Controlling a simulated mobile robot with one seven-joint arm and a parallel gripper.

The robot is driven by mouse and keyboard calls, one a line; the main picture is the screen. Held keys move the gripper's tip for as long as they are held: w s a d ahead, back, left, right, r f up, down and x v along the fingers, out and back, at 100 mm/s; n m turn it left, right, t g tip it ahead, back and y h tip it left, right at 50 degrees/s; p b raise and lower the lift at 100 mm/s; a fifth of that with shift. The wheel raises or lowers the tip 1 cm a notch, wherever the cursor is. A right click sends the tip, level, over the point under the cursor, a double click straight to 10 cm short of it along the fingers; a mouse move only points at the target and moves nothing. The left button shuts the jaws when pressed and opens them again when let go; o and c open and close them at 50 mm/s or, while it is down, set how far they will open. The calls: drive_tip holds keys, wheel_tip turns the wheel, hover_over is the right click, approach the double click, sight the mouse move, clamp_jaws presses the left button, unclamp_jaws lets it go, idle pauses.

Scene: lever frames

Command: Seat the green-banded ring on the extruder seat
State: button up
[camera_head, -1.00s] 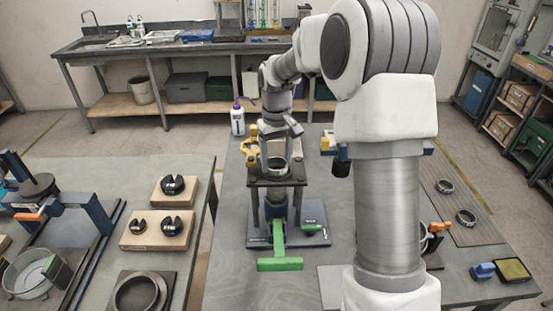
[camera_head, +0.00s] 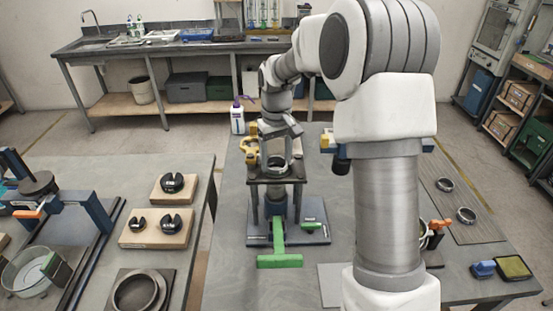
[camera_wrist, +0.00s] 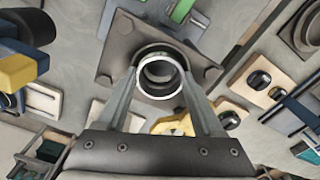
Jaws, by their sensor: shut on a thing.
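The extruder stand has a dark top plate (camera_head: 258,180) and a green lever handle (camera_head: 279,261) at its front. The plate with its dark round seat (camera_wrist: 148,50) also shows in the wrist view. My gripper (camera_wrist: 160,80) is shut on a ring (camera_wrist: 160,92), with one finger on each side. The ring has a bright metal rim; its band colour is hard to make out. In the wrist view the ring overlaps the seat, hiding part of it. In the head view the ring (camera_head: 277,163) is upright at the plate's middle; I cannot tell whether it touches the seat.
A white bottle (camera_head: 237,120) and yellow part (camera_head: 249,146) stand behind the stand. Wooden blocks with slotted black weights (camera_head: 158,229) are on the left table. Bare table lies left of the stand.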

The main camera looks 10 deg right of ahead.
drive_tip(key=shift+s+f, duration=0.25)
drive_tip(key=shift+f, duration=0.3)
drive_tip(key=o, duration=1.5)
drive_tip(key=shift+w+r+p, duration=0.1)
drive_tip(key=shift+r+p, duration=0.2)
drive_tip(key=shift+r, duration=8.95)
drive_tip(key=s+r+m+t, duration=0.1)
drive_tip(key=s+r+t, duration=0.2)
drive_tip(key=s, duration=1.1)
drive_tip(key=s+f, duration=0.2)
drive_tip(key=s, duration=0.2)
drive_tip(key=s+f+m+t, duration=0.1)
drive_tip(key=s+f, duration=0.1)
drive_tip(key=s, duration=0.3)
drive_tip(key=s+f+t, duration=0.1)
drive_tip(key=s+f, duration=0.1)
drive_tip(key=s, duration=0.3)
drive_tip(key=shift+f, duration=0.2)
